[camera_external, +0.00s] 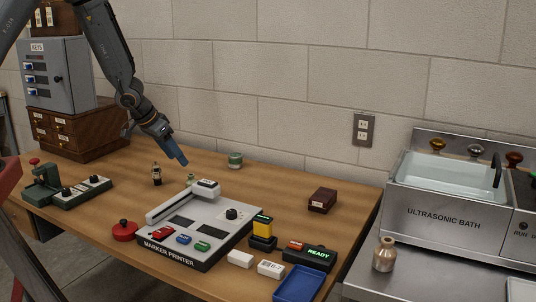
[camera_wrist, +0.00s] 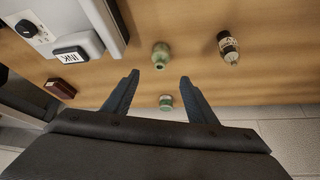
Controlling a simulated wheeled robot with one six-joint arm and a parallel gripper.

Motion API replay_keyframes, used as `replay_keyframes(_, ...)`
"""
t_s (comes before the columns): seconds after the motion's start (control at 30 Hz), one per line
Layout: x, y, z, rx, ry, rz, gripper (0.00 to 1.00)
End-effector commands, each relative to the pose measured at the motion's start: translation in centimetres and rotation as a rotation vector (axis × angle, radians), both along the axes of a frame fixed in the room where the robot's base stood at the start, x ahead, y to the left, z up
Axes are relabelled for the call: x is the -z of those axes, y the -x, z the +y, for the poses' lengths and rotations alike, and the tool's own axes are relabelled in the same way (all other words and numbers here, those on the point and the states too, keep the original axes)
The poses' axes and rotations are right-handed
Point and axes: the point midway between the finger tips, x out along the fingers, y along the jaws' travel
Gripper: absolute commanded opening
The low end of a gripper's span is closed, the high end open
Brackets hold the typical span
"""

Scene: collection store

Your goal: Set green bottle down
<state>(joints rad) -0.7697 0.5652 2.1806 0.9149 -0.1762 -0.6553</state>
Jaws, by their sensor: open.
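The green bottle (camera_wrist: 160,54) stands upright on the wooden table, just beyond my fingertips in the wrist view. In the external view the green bottle (camera_external: 192,179) is small and partly hidden behind the marker printer's arm. My gripper (camera_wrist: 159,77) is open, with nothing held between its two dark fingers. In the external view my gripper (camera_external: 183,161) points down and to the right, above and slightly left of the bottle. The bottle looks clear of both fingers.
A dark labelled bottle (camera_wrist: 228,47) stands beside the green one. A squat green jar (camera_wrist: 165,102) stands nearer the wall. The marker printer (camera_external: 205,222) fills the table's middle. A dark red box (camera_external: 322,200) stands right. Bare wood (camera_external: 280,190) lies between jar and box.

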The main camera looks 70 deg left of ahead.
Motion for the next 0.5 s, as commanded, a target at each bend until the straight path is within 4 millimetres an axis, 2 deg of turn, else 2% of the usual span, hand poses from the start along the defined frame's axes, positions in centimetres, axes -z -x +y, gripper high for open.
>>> replay_keyframes(0.1,-0.9,0.5,-0.2,0.0,0.0,0.0,0.52)
replay_keyframes(0.37,-1.0,0.5,-0.3,0.0,0.0,0.0,0.52)
replay_keyframes(0.43,-1.2,0.4,-0.8,0.006,-0.003,0.004,0.52)
replay_keyframes(0.5,-1.8,-0.1,-2.0,0.02,-0.01,0.015,0.52)
